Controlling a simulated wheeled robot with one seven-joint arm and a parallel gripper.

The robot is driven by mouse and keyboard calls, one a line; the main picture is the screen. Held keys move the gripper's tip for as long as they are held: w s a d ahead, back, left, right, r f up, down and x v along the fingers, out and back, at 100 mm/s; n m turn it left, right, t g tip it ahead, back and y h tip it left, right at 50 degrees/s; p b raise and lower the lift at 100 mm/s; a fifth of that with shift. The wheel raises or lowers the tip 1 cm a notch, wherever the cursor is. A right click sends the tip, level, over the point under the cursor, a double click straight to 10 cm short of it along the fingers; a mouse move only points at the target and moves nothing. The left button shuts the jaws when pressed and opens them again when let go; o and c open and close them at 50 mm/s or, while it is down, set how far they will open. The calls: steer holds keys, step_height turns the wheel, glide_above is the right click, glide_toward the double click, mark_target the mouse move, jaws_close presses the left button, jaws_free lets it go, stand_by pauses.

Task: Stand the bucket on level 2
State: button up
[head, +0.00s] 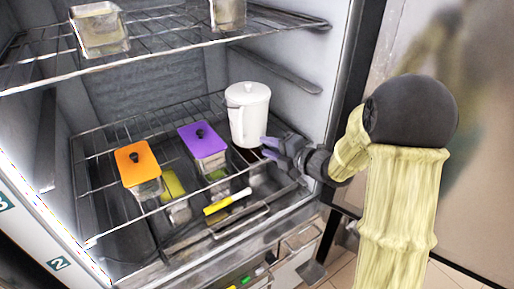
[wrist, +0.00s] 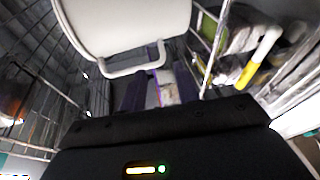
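The white lidded bucket (head: 248,118) stands upright on the right side of the lower wire shelf (head: 88,243) in the freezer. The label 2 (head: 58,263) is on the left front post, near that shelf's front edge. My gripper (head: 270,148) is at the bucket's right front, low beside it. In the wrist view the bucket (wrist: 130,22) fills the top, with its pale handle (wrist: 130,70) just ahead of my fingers (wrist: 158,90). The fingers look apart with a gap between them. Whether they touch the bucket cannot be told.
An orange-lidded container (head: 136,160) and a purple-lidded container (head: 202,139) stand left of the bucket. A yellow marker-like object (head: 228,201) lies near the front. The upper wire shelf (head: 165,48) holds clear containers. The freezer's right wall (head: 295,85) is close to the bucket.

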steer(key=b+v, duration=0.1)
steer(key=v, duration=0.3)
steer(key=shift+d, duration=0.1)
steer(key=shift+s, duration=0.15)
steer(key=s+d+f+m+h, duration=0.25)
steer(key=d+m+h, duration=0.2)
steer(key=m, duration=0.35)
steer(key=s+d+f+m+h, duration=0.1)
steer(key=d+f+m+h, duration=0.25)
steer(key=m+h, duration=0.35)
steer(key=s+d+f+m+g, duration=0.1)
steer(key=s+f+m+g, duration=0.3)
steer(key=s+m, duration=0.9)
steer(key=s+g, duration=0.3)
steer(key=shift+f+m+g, duration=0.2)
steer(key=shift+m+g, duration=0.1)
steer(key=shift+g, duration=0.1)
